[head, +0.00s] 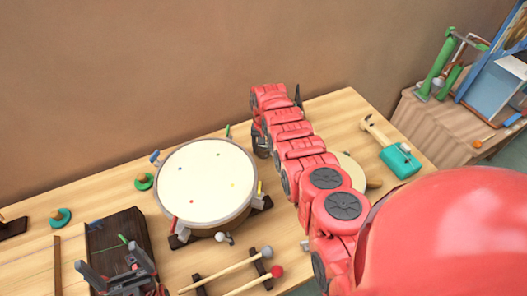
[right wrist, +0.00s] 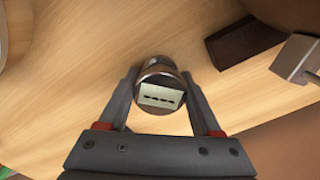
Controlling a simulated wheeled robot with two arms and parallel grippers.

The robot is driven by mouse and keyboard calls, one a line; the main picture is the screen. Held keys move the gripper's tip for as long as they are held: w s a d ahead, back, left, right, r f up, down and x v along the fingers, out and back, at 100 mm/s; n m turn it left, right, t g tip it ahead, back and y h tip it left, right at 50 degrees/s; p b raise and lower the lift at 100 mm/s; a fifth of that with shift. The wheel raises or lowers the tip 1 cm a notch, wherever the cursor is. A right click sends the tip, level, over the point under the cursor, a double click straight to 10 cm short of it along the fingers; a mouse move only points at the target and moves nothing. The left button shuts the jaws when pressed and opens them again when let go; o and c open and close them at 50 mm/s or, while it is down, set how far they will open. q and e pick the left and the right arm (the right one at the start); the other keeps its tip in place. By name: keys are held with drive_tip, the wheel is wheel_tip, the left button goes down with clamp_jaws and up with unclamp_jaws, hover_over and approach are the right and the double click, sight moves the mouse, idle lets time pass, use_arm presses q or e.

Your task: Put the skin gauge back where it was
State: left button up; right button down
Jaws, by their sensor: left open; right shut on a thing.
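The skin gauge (right wrist: 160,92), a short dark metallic cylinder with a pale marked face, is between the fingers of my right gripper (right wrist: 160,80) in the right wrist view. That gripper is shut on it, above bare wood. In the head view my right arm reaches to the back of the table beside the drum and largely hides its gripper. The drum (head: 207,183) has a cream skin with small coloured dots and pegs around its rim. My left gripper (head: 112,260) is open and empty over a dark tray (head: 103,236) at the front left.
Two mallets (head: 238,272) lie on dark rests in front of the drum. Green discs (head: 144,181) stand left of it. A teal-headed tool (head: 400,160) lies at the right. The wrist view shows a dark block (right wrist: 240,42) and a metal bracket (right wrist: 297,58). A side table (head: 450,125) stands beyond.

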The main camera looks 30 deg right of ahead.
drive_tip(key=shift+c, duration=0.3)
unclamp_jaws()
wheel_tip(320, 180, up, 12)
drive_tip(key=p, duration=1)
drive_tip(key=shift+r, duration=0.15)
